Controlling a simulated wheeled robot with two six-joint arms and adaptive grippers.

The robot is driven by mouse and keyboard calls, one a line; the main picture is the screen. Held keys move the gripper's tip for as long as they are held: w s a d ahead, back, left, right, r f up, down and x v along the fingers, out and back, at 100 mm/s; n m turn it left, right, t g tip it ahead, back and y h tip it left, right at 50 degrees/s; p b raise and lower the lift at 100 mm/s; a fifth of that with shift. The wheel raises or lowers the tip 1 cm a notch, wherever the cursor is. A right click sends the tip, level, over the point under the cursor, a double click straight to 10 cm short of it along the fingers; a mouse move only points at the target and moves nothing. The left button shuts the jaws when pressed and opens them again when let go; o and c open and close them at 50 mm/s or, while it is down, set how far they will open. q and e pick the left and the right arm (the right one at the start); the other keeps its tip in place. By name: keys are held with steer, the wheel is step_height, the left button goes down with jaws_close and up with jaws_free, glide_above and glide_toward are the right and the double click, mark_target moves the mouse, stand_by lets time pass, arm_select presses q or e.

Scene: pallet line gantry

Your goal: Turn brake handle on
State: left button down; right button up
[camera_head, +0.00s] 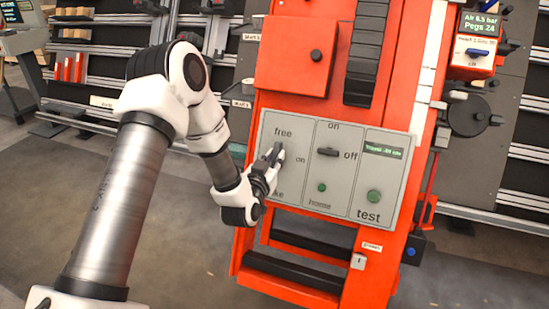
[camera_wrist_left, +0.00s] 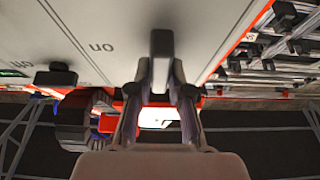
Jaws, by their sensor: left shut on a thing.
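The brake handle (camera_head: 277,149) is a small dark lever on the left part of the grey control panel (camera_head: 342,196). The word "free" is above it, and a label below it is partly covered by my gripper. My left gripper (camera_head: 271,165) is at the handle, shut on it. In the left wrist view the dark handle (camera_wrist_left: 161,44) stands up between the two fingertips of my left gripper (camera_wrist_left: 161,78). The handle's exact angle is hard to tell because the fingers partly hide it. My right gripper is not in view.
The panel's middle has a dark on/off switch (camera_head: 328,152) and a green home button (camera_head: 321,188). A green test button (camera_head: 374,196) and a small display (camera_head: 384,149) are at right. A red box (camera_head: 297,56) with a black knob juts out above.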

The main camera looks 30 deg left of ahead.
arm_select(q)
steer(key=shift+n, duration=0.3)
steer(key=shift+d+n+y+b, duration=0.1)
steer(key=shift+n+y+b, duration=0.25)
steer(key=shift+n, duration=0.35)
steer(key=n+g+y, duration=0.1)
steer(key=n+y, duration=0.1)
steer(key=n, duration=0.3)
steer(key=n+g+y, duration=0.1)
steer(key=n, duration=0.1)
steer(key=shift+r+n+g, duration=0.1)
steer(key=shift+n+g, duration=0.2)
steer(key=shift+n, duration=0.1)
steer(key=n+g+p, duration=0.1)
steer(key=n, duration=0.2)
steer(key=n+g+y+p, duration=0.1)
steer(key=n+g, duration=0.1)
steer(key=n, duration=0.1)
steer(key=shift+r+y, duration=0.1)
steer(key=shift+y, duration=0.15)
steer(key=n+g+p, duration=0.1)
steer(key=n+g, duration=0.1)
steer(key=n, duration=0.3)
steer(key=shift+p, duration=0.35)
steer(key=shift+n+g, duration=0.3)
steer(key=shift+n, duration=0.1)
